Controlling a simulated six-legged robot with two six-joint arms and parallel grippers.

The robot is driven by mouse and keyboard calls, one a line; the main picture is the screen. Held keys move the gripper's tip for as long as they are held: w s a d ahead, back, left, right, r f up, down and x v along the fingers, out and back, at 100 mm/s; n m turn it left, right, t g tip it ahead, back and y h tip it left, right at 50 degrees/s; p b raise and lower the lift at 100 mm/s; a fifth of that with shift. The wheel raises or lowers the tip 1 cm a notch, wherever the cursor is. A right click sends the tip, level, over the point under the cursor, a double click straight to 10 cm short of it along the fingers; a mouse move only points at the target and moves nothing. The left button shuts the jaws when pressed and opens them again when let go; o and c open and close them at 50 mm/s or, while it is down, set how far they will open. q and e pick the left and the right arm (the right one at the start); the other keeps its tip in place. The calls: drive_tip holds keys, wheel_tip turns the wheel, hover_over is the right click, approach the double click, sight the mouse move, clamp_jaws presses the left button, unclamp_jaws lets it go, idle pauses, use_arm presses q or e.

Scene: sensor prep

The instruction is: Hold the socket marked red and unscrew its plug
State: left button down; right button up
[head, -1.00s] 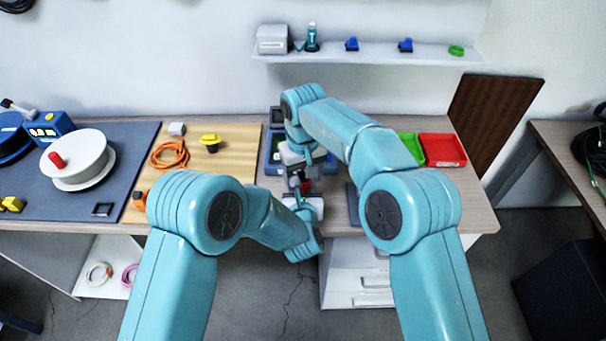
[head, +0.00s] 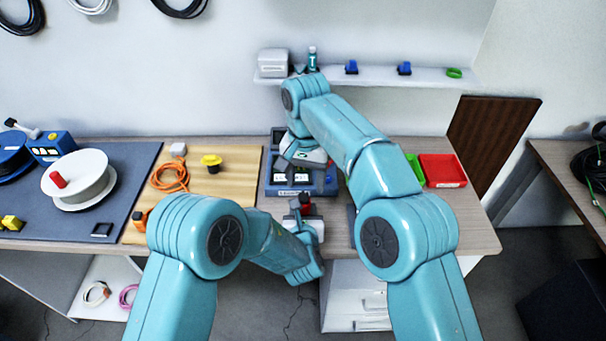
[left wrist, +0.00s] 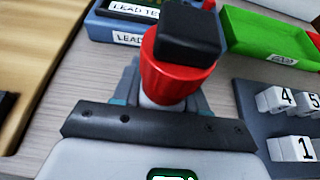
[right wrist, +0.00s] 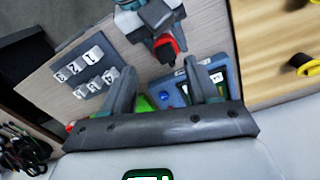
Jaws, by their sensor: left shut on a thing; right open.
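The red socket (left wrist: 176,80) stands upright in my left gripper (head: 301,212), with a black plug (left wrist: 188,36) on its top end. The left gripper is shut around the socket's lower part, which is mostly hidden in the left wrist view. The socket shows small in the head view (head: 307,209) and near the top of the right wrist view (right wrist: 166,47). My right gripper (head: 291,174) is open and empty, behind and apart from the plug. Its two spread fingers show in the right wrist view (right wrist: 163,88).
The blue lead tester (head: 316,191) lies beneath and behind the right gripper. A green bin (head: 414,170) and a red bin (head: 443,171) stand to the right. A board with numbered white blocks (left wrist: 282,120) is right of the socket. An orange cable (head: 168,177) lies on the wooden mat.

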sight(303, 197)
drive_tip(key=shift+r+m, duration=0.3)
drive_tip(key=shift+m, duration=0.3)
drive_tip(key=shift+w+a+r, duration=0.1)
drive_tip(key=shift+w+a, duration=0.1)
wheel_tip(303, 197, down, 8)
drive_tip(key=shift+a+r, duration=0.1)
drive_tip(key=c, duration=1.1)
drive_tip(key=n, duration=0.5)
drive_tip(key=shift+n, duration=0.3)
drive_tip(key=n, duration=0.4)
drive_tip(key=o, duration=1.2)
